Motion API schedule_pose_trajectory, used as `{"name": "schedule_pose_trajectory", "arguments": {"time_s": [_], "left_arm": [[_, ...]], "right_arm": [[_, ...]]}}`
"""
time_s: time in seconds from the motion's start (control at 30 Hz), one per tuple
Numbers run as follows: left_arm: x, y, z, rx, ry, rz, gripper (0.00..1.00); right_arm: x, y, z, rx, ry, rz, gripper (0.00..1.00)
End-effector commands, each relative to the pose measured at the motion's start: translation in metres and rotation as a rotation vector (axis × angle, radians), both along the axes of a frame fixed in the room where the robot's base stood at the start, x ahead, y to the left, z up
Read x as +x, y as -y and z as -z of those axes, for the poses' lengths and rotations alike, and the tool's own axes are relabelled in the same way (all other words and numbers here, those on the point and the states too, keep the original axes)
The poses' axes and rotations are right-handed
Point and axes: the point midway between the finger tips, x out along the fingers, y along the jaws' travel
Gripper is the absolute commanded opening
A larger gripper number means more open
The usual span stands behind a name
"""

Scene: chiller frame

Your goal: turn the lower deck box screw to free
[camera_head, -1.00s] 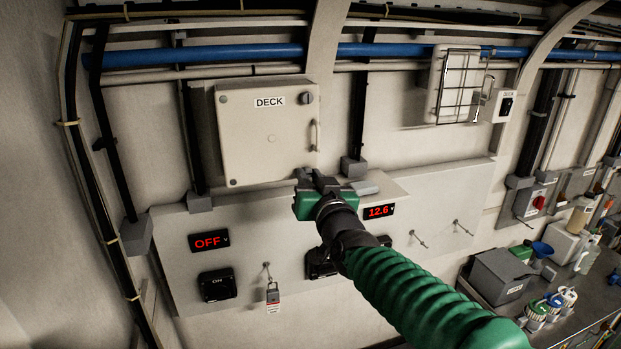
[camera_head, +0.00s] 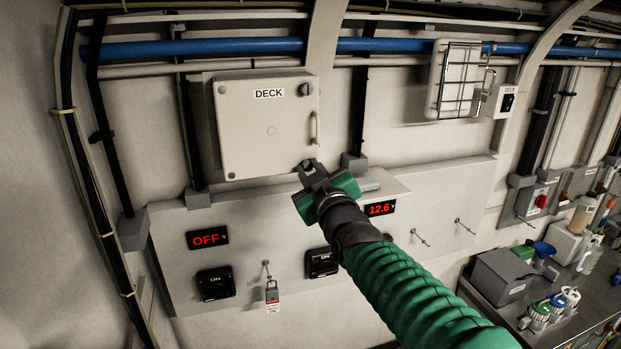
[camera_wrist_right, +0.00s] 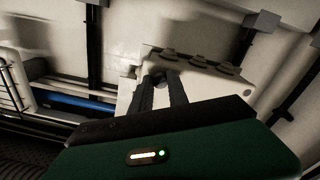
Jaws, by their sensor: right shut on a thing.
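The white deck box (camera_head: 268,130) is mounted on the wall in the head view, labelled DECK, with its lid closed. My right gripper (camera_head: 309,167) is at the box's lower right corner, fingers pointing up to it. Its fingers and body largely cover the lower screw there in the head view. In the right wrist view, the two dark fingers of my right gripper (camera_wrist_right: 159,84) are close together around a small dark round screw head (camera_wrist_right: 158,79) at the edge of the box. The slot angle of this screw is too small to tell. My left gripper is not in view.
A dark upper screw (camera_head: 305,89) and a handle (camera_head: 314,128) are on the box's right side. Below is a panel (camera_head: 440,205) with a red OFF display (camera_head: 207,239), a 12.6 display (camera_head: 380,209), black switches and a hanging padlock (camera_head: 272,294). A bench with containers is at right.

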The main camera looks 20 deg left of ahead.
Motion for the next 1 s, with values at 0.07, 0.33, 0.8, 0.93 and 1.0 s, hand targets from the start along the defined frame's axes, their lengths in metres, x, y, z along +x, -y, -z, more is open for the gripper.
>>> {"name": "schedule_pose_trajectory", "arguments": {"time_s": [0.07, 0.33, 0.8, 0.93, 1.0], "left_arm": [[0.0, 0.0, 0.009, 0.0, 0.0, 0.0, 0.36], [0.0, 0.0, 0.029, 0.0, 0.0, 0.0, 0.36], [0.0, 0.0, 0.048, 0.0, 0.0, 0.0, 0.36], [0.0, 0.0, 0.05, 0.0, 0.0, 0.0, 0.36], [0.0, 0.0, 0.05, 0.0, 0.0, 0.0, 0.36]], "right_arm": [[0.0, -0.001, 0.004, -0.058, 0.041, 0.0, 0.0], [0.0, 0.0, 0.005, -0.271, 0.183, -0.001, 0.0], [0.001, 0.0, 0.002, -0.62, 0.417, -0.001, 0.0], [0.001, 0.0, 0.002, -0.693, 0.465, -0.002, 0.0], [0.001, 0.0, 0.003, -0.724, 0.485, -0.002, 0.0]]}}
